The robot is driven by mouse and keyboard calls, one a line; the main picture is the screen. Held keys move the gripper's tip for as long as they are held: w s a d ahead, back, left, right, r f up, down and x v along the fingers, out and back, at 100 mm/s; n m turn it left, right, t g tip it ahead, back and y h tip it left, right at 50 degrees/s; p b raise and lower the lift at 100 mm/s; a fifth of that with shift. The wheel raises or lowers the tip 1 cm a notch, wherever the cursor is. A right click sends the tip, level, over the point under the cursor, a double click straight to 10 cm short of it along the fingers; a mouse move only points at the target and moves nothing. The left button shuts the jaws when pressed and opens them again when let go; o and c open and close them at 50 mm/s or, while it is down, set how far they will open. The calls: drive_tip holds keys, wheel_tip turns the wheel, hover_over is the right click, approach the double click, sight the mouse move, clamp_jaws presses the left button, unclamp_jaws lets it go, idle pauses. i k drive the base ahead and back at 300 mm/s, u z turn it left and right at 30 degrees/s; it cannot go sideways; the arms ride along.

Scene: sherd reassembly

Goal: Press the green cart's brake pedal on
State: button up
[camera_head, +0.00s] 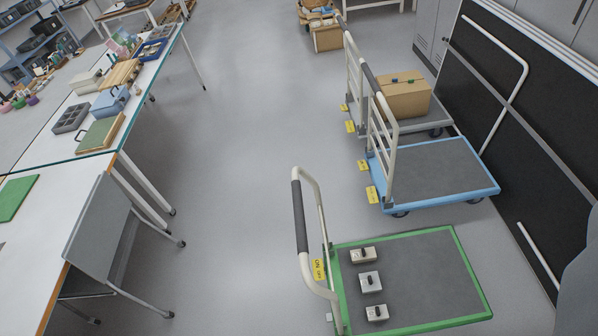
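The green cart (430,270) stands at the lower middle right, with a green-rimmed dark deck. Its pale push handle with a dark grip (299,216) rises at its left end. A yellow label (318,269) with dark lettering sits low at the handle end. A small pale piece (329,317) shows below the label at the deck's left edge; I cannot tell whether it is the brake pedal or how it is set. Three small grey boxes (370,281) with dark tops stand in a row on the deck. My gripper is not in view.
A blue cart (440,172) stands behind the green one, and a grey cart with a cardboard box (405,97) behind that. Dark panels (490,85) line the right. A grey chair (97,225) and long tables stand left. The floor (235,200) between is clear.

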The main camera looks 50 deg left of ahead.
sight(319, 268)
drive_tip(key=z, duration=0.05)
drive_tip(key=k, duration=1.8)
drive_tip(key=u, duration=0.7)
drive_tip(key=i, duration=1)
drive_tip(key=z, duration=0.05)
